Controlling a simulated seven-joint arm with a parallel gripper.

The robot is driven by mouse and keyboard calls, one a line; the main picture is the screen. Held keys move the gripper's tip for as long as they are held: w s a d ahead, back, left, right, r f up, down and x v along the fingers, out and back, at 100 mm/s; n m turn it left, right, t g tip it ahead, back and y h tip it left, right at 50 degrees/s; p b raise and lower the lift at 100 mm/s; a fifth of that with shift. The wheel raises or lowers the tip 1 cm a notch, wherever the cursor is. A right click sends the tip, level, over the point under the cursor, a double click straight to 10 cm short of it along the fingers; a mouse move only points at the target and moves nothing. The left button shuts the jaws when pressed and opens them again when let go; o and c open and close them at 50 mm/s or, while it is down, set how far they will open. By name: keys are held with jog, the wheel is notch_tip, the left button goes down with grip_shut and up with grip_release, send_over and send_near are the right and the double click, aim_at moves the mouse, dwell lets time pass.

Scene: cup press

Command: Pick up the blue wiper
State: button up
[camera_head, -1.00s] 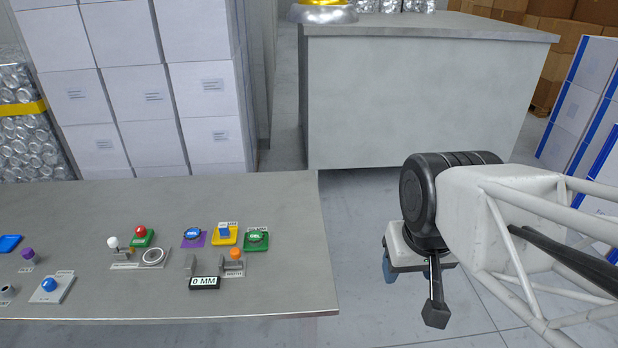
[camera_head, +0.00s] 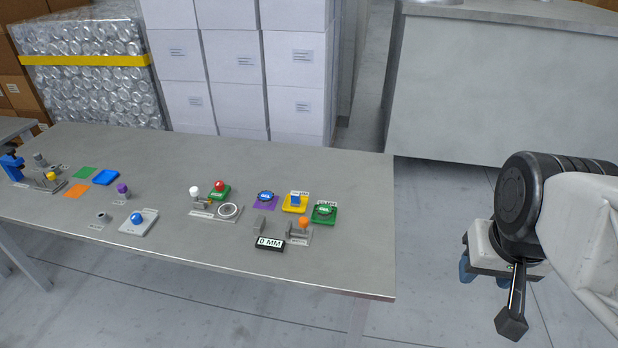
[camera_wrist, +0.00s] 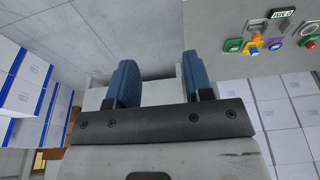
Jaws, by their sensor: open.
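A flat blue block (camera_head: 106,177), likely the blue wiper, lies on the left part of the grey table (camera_head: 345,180), beside a green square and an orange square. My gripper (camera_wrist: 160,80) is open and empty, with its two blue fingers apart. In the head view my gripper (camera_head: 498,273) hangs over the floor, off the table's right end and far from the blue block. The wrist view does not show the blue block.
A blue press (camera_head: 12,165) stands at the table's far left. A blue-knobbed white base (camera_head: 138,222) and a purple-topped piece (camera_head: 122,190) are near the block. Coloured buttons and a display (camera_head: 270,243) lie between my gripper and the block. White boxes (camera_head: 240,70) stand behind the table.

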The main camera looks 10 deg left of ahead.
dwell(0.3)
jog(key=w+a+n, duration=0.3)
jog(key=w, duration=0.5)
jog(key=w+a+n, duration=0.2)
jog(key=w+a, duration=0.1)
jog(key=w, duration=0.6)
jog(key=n+g, duration=0.3)
jog(key=n, duration=1)
send_over(295, 194)
jog(key=f, duration=2.8)
jog(key=shift+d+f, duration=0.2)
jog(key=shift+d, duration=0.05)
jog(key=shift+w+a+f, duration=0.1)
jog(key=shift+a+f, duration=0.1)
jog(key=shift+f, duration=0.05)
jog(key=shift+f, duration=0.1)
